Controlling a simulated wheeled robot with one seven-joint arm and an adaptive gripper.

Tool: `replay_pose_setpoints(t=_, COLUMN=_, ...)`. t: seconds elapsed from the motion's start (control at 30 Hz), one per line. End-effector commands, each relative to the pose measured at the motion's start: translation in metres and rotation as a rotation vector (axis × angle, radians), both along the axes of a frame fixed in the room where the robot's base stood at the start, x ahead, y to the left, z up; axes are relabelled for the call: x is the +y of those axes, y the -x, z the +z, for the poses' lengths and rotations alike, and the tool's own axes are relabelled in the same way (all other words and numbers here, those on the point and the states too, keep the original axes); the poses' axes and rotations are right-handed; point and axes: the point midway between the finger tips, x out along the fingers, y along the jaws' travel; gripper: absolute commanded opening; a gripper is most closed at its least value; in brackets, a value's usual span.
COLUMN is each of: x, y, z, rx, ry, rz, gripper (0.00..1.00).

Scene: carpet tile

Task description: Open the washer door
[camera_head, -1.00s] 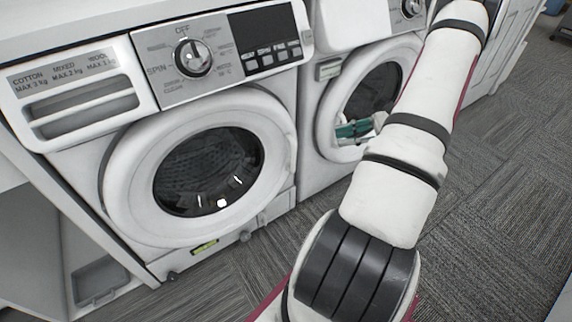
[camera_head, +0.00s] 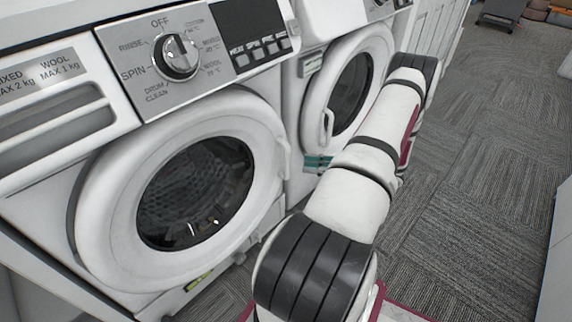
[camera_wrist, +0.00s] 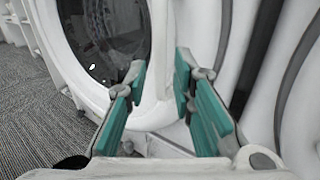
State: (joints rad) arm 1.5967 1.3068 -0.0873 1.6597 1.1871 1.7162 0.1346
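Two white front-loading washers stand side by side in the head view. The left washer's round door (camera_head: 185,190) looks shut. The right washer's door (camera_head: 343,90) also looks shut, with a pale handle (camera_head: 327,124) on its left edge. My gripper's green fingers (camera_head: 318,162) show just below that handle, partly hidden behind my forearm. In the wrist view my gripper (camera_wrist: 157,75) is open, with its fingers on either side of a white strip at the edge of a door ring (camera_wrist: 75,70). I cannot tell whether they touch it.
The left washer's dial (camera_head: 177,57) and drawer (camera_head: 55,125) are above its door. Grey carpet (camera_head: 470,160) is open to the right. A dark cart (camera_head: 500,12) stands far back. A white surface (camera_head: 556,240) edges the right side.

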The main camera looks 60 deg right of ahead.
Motion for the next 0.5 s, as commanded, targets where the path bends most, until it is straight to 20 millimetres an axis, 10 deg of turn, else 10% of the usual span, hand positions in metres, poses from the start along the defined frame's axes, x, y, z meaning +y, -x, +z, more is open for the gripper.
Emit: replay_pose_setpoints(t=0.5, x=0.026, y=-0.069, z=0.000, rx=0.000, ry=0.001, rz=0.002, gripper=0.23)
